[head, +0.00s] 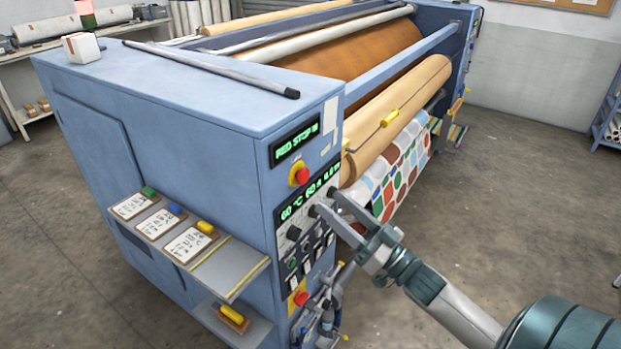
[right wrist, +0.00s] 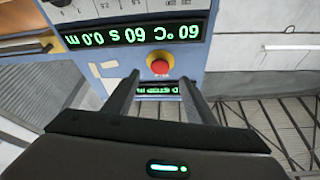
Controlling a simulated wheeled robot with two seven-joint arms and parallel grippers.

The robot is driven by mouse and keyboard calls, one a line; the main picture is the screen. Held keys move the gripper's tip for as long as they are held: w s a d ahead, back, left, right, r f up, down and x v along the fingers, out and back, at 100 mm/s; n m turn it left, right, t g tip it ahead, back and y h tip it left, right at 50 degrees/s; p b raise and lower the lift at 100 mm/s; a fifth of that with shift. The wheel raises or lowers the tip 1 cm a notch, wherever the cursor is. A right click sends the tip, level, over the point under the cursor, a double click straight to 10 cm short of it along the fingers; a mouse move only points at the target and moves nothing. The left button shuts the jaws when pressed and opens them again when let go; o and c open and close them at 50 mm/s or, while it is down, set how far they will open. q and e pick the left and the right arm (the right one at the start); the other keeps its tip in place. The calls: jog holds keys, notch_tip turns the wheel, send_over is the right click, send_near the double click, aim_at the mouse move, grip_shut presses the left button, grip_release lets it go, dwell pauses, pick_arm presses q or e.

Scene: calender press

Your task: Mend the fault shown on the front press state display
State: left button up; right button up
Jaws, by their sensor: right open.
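The front press state display (head: 295,143) is a black panel with green letters that seem to read "RED STOP IN". It shows upside down and partly covered in the right wrist view (right wrist: 158,89). Below it a red mushroom button (head: 301,175) sits on a yellow collar. A readout (head: 308,199) shows 60 °C, 60 s and 0.0 m. My right gripper (head: 326,203) is open and empty in front of the control panel, low and right of the red button. In the right wrist view the red button (right wrist: 159,65) appears between the fingertips. My left gripper is not in view.
A second red button (head: 301,299) sits low on the panel, beneath knobs and switches. A shelf (head: 230,268) with cards juts out left of the panel. Rollers and patterned cloth (head: 392,190) lie behind my right gripper.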

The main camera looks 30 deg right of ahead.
aim_at(305, 180)
jog(key=p+x, duration=0.2)
jog(key=x, duration=0.5)
jog(key=shift+w+r, duration=0.1)
jog(key=shift+w+a+r, duration=0.1)
jog(key=shift+w+a, duration=0.1)
jog(key=shift+w, duration=0.25)
